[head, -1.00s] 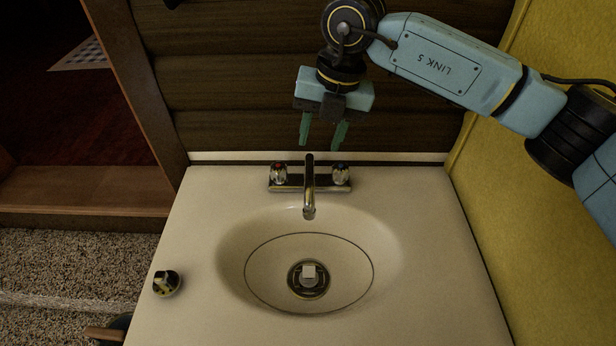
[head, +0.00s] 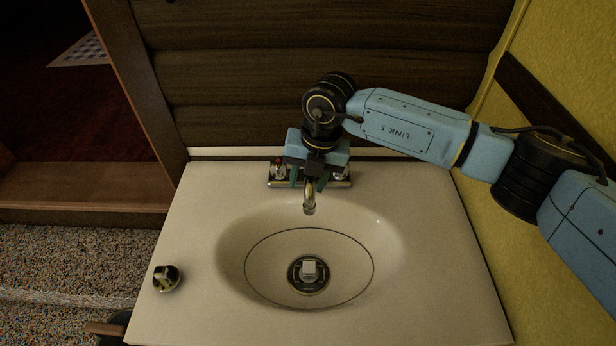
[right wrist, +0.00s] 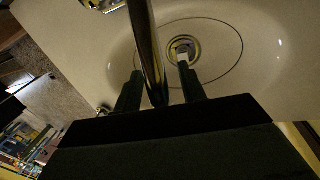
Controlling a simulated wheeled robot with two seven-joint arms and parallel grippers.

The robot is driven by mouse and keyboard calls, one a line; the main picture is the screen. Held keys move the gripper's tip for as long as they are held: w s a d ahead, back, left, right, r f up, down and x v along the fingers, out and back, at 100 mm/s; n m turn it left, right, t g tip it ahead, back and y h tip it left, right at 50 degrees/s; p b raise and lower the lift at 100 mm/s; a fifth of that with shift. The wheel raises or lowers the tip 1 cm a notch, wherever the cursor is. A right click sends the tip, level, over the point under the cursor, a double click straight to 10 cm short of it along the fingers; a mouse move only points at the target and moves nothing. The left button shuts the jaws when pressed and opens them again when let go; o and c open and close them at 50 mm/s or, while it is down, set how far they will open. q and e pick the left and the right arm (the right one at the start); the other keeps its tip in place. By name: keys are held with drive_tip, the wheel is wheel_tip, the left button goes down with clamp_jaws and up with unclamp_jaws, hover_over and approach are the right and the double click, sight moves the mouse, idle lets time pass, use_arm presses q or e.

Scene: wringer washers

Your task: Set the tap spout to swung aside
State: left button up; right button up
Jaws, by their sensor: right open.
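The chrome tap spout (head: 309,201) points forward over the basin, its tip above the rear of the bowl. Its rear part is hidden behind my right gripper in the head view. My right gripper (head: 308,184) is open, lowered over the tap with one finger on each side of the spout. In the right wrist view the spout (right wrist: 148,50) runs between the two open fingers (right wrist: 160,92); I cannot tell whether either touches it. The tap base (head: 338,183) sits at the back of the sink, with its handles partly covered. My left gripper is out of view.
The cream sink top (head: 440,250) surrounds an oval basin with a drain (head: 308,274) holding a small pale block. A small dark-and-yellow object (head: 166,279) sits at the left edge. A wooden wall (head: 230,110) stands behind and a yellow wall (head: 560,120) at right.

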drive_tip(key=shift+c, duration=0.3)
clamp_jaws()
